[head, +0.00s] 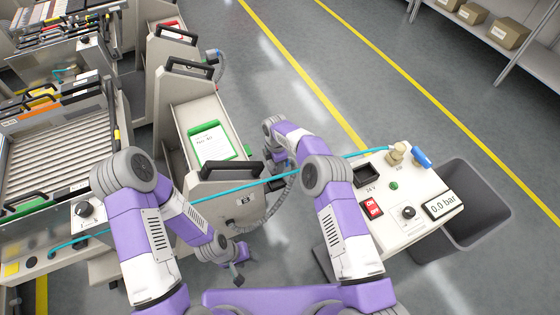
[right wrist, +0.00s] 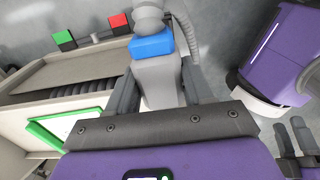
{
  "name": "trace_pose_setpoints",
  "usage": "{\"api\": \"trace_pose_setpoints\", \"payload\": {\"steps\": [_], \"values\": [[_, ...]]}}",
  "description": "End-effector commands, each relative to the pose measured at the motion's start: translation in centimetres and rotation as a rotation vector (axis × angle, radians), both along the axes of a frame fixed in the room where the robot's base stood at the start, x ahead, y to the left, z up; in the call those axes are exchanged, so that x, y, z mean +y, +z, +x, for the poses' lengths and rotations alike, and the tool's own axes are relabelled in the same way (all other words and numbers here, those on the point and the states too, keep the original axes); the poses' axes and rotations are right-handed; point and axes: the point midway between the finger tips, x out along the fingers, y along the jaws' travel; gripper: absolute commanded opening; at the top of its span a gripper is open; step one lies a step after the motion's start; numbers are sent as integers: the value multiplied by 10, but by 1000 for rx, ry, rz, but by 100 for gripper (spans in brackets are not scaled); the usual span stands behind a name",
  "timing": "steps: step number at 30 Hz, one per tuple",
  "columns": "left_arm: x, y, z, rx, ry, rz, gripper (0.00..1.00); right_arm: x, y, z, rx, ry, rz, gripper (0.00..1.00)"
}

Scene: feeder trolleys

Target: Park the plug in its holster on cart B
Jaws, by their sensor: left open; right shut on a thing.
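My right gripper (head: 281,163) is beyond the near end of the middle cart (head: 236,185), partly hidden by my arm. In the right wrist view its fingers (right wrist: 158,92) are shut on the grey plug (right wrist: 160,82), which has a blue band. A grey corrugated cable (head: 268,212) loops from the plug's area to the cart's near end. My left gripper (head: 237,276) is open and empty, low in front of that cart. I cannot make out the holster, nor read which cart is B.
A cyan hose (head: 265,181) crosses in front of the middle cart to a bench (head: 430,232) at right with a dark 24 V socket (head: 367,175). A grey bin (head: 475,235) stands beside it. Other carts crowd the left; the floor behind is clear.

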Motion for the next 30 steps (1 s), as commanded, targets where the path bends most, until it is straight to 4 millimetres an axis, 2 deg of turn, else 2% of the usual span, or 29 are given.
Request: {"api": "trace_pose_setpoints", "payload": {"steps": [20, 30], "values": [[0, -23, 0, 0, 0, 0, 47, 0, -53, 0, 0, -4, 1, 0], [0, -21, 0, 0, 0, 0, 47, -1, -68, 0, 0, -5, 1, 0]]}}
